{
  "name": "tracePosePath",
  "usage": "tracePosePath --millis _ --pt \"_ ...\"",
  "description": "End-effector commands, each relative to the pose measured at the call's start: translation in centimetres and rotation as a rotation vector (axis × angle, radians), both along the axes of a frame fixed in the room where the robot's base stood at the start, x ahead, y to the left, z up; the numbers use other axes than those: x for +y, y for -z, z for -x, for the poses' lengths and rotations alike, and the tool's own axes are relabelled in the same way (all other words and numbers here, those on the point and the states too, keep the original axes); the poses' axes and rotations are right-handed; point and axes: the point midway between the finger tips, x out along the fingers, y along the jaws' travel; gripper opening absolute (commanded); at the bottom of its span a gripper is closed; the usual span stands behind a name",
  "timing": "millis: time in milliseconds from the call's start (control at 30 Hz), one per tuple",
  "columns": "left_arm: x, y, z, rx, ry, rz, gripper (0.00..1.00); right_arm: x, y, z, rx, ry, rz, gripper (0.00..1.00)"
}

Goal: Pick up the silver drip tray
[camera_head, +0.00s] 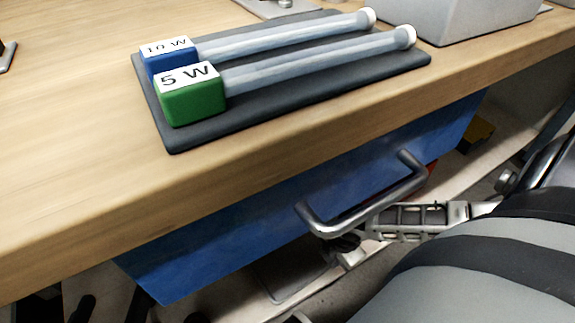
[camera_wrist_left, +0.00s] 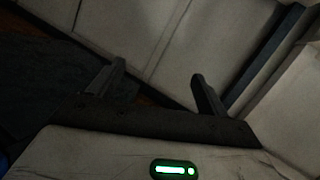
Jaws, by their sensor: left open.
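No drip tray can be made out for certain. A flat silver-grey piece (camera_head: 278,8) lies on the table at the top edge of the head view, cut off by the frame, and I cannot tell whether it is the tray. My left gripper (camera_wrist_left: 158,72) is open in the left wrist view, with nothing between its two dark fingers. In the head view, dark finger-like parts that look like my left gripper (camera_head: 108,302) show at the bottom left, below the table edge.
A dark mat (camera_head: 290,99) on the wooden table (camera_head: 70,130) holds a blue 10 W lamp (camera_head: 158,62) and a green 5 W lamp (camera_head: 195,103). A grey box (camera_head: 460,18) stands behind. A blue drawer (camera_head: 230,245) with a metal handle (camera_head: 365,208) is under the tabletop.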

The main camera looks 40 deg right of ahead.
Motion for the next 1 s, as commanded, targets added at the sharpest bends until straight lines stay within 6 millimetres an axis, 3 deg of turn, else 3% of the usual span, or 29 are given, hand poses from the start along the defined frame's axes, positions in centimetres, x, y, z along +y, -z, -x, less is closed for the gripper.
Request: tracePosePath --millis 100,300,667,1000 --pt "-0.4 0.2 -0.2 -0.016 0.002 0.075 0.77 0.1 3.3 -0.4 0.000 0.003 -0.001 0.28" --pt "-1.0 -0.6 -0.3 -0.035 0.012 0.200 0.77 0.2 7.2 -1.1 -0.002 0.003 -0.002 0.28" --pt "-1.3 -1.6 -0.7 -0.094 0.025 0.282 0.77 0.3 10.3 -1.6 -0.003 0.002 -0.003 0.28" --pt "-0.5 -6.5 -2.6 -0.510 0.035 0.175 0.77 0.6 13.8 -2.3 -0.004 0.002 -0.003 0.28"
